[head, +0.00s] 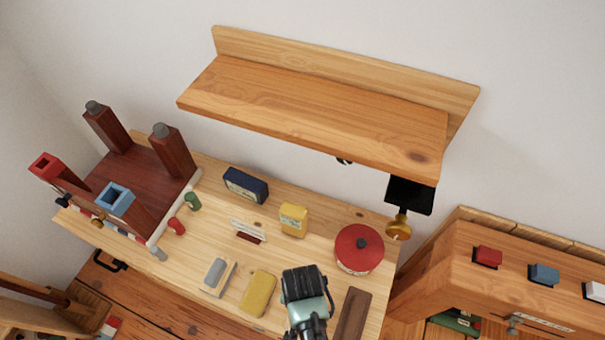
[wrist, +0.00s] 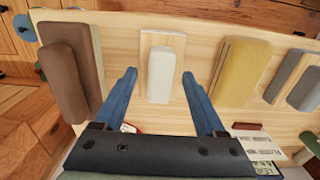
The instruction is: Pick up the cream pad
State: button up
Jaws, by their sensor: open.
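The gripper is open, with visible gaps between each finger and the pad, and holds nothing. In the head view my gripper (head: 305,287) is over the front of the wooden desk top (head: 195,245). The cream pad is not visible there and appears hidden by the gripper.
An olive-yellow pad (head: 257,293) lies left of my gripper in the head view, with a grey pad (head: 215,271) further left. A brown pad (head: 352,315) and a round red tin (head: 359,249) lie right. A wooden shelf (head: 315,110) overhangs the back.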

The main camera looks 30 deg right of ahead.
jog(key=shift+f, duration=0.5)
grip_shut()
notch_tip(320, 180, up, 10)
jog(key=shift+r, duration=0.1)
dwell(0.5)
jog(key=c, duration=0.7)
grip_release()
grip_shut()
